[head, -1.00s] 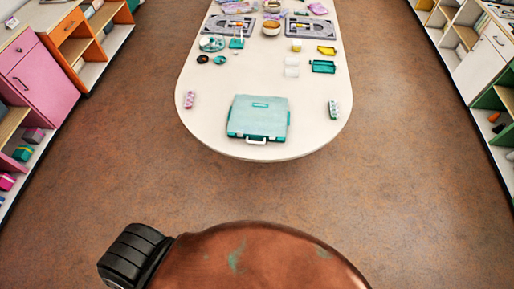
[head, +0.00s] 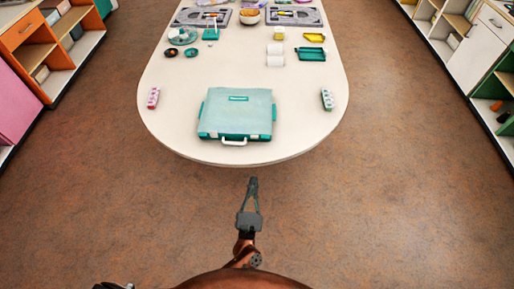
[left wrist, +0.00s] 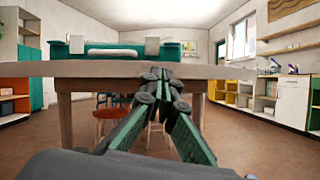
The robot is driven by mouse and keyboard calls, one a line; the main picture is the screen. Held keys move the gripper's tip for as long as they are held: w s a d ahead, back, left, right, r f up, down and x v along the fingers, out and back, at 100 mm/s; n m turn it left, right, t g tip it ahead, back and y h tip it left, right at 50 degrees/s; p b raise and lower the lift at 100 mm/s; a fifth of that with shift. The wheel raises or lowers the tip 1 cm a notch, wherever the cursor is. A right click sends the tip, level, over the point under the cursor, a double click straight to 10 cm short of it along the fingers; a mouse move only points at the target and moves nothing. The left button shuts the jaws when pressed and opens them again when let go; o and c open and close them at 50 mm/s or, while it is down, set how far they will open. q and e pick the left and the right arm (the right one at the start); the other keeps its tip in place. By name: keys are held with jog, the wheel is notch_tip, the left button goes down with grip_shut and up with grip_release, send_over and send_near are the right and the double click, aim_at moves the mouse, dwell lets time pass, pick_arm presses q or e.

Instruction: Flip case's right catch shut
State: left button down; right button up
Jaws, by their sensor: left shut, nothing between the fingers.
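The teal case (head: 236,108) lies flat with its lid down near the table's front edge, its white handle (head: 233,142) facing me. In the left wrist view the case front (left wrist: 185,48) shows the handle (left wrist: 110,52) between two pale catches, the left catch (left wrist: 76,44) and the right catch (left wrist: 152,46). I cannot tell whether either catch is open or shut. My left gripper (head: 253,181) is shut and empty, in front of the table edge and apart from the case. In the left wrist view its fingertips (left wrist: 161,73) appear just below the right catch. My right gripper is not in view.
The white table (head: 180,125) has bare room on both sides of the case. A pink-and-white item (head: 153,98) and a green-and-white one (head: 327,98) lie left and right. Trays and boards stand farther back. Shelves line both sides; the floor is clear.

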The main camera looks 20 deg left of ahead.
aim_at(254, 137)
pick_arm(q)
jog(key=w+a+r+n, duration=0.1)
jog(key=w+r, duration=0.1)
jog(key=w, duration=0.2)
jog(key=w+a+r+n+y, duration=0.1)
jog(key=w+r, duration=0.2)
jog(key=w, duration=0.1)
jog(key=w+a+r+n+y, duration=0.1)
jog(key=w+r, duration=0.1)
jog(key=w, duration=0.2)
jog(key=shift+a+r+n+b, duration=0.25)
jog(key=shift+r+n+b, duration=0.1)
jog(key=shift+n, duration=0.05)
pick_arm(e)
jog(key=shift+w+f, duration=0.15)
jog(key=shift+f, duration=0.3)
pick_arm(q)
jog(key=shift+r, duration=0.15)
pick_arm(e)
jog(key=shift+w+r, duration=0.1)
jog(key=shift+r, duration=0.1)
